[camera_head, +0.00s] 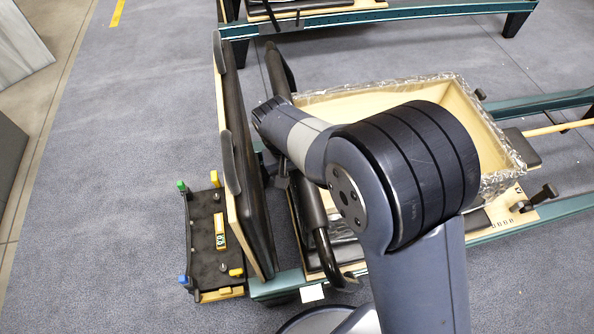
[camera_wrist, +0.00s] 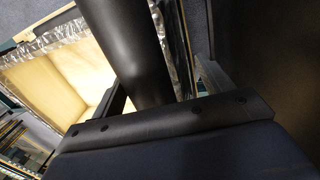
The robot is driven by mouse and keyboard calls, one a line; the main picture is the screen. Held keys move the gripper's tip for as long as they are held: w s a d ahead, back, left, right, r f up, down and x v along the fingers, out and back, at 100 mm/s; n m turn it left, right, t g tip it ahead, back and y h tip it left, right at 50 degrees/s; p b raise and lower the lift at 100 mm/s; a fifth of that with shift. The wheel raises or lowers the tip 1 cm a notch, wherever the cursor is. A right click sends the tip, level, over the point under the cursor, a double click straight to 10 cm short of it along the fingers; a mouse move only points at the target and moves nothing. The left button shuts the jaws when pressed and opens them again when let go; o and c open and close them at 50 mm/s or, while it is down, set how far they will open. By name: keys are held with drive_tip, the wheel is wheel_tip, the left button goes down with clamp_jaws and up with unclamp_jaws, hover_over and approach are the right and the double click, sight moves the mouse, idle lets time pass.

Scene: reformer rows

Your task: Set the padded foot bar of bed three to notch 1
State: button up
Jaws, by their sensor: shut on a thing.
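The padded foot bar is a thick black tube at the bed's left end. In the head view its padded lower part (camera_head: 312,208) and bent lower end show, and its upper end sticks out behind my arm. In the wrist view the bar (camera_wrist: 130,50) runs down from the top between the dark fingers of my gripper (camera_wrist: 160,88), which is shut on it. In the head view my gripper (camera_head: 281,172) is mostly hidden behind my wrist. The notches and the bar's support are not visible, so its setting cannot be told.
A black padded board (camera_head: 246,165) stands upright just left of the bar. A black stand with coloured knobs (camera_head: 207,240) is beyond it. A pale tray with a shiny wrapped rim (camera_head: 400,86) lies right of the bar. Another bed (camera_head: 400,14) stands behind; carpet is clear at left.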

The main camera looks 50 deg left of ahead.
drive_tip(key=shift+s, duration=0.1)
drive_tip(key=shift+a+r, duration=0.1)
drive_tip(key=shift+r, duration=0.35)
wheel_tip(320, 180, up, 10)
drive_tip(key=s, duration=0.1)
drive_tip(key=shift+s+a+f, duration=0.15)
drive_tip(key=shift+s+a, duration=0.2)
drive_tip(key=shift+a, duration=0.05)
drive_tip(key=f, duration=0.3)
drive_tip(key=w+f, duration=0.1)
drive_tip(key=f, duration=0.2)
drive_tip(key=w+d+f, duration=0.1)
drive_tip(key=f, duration=0.3)
drive_tip(key=shift+w+d+f, duration=0.15)
drive_tip(key=shift+w, duration=0.2)
drive_tip(key=shift+w+d+r, duration=0.25)
drive_tip(key=shift+w+d, duration=0.15)
drive_tip(key=shift+w, duration=0.3)
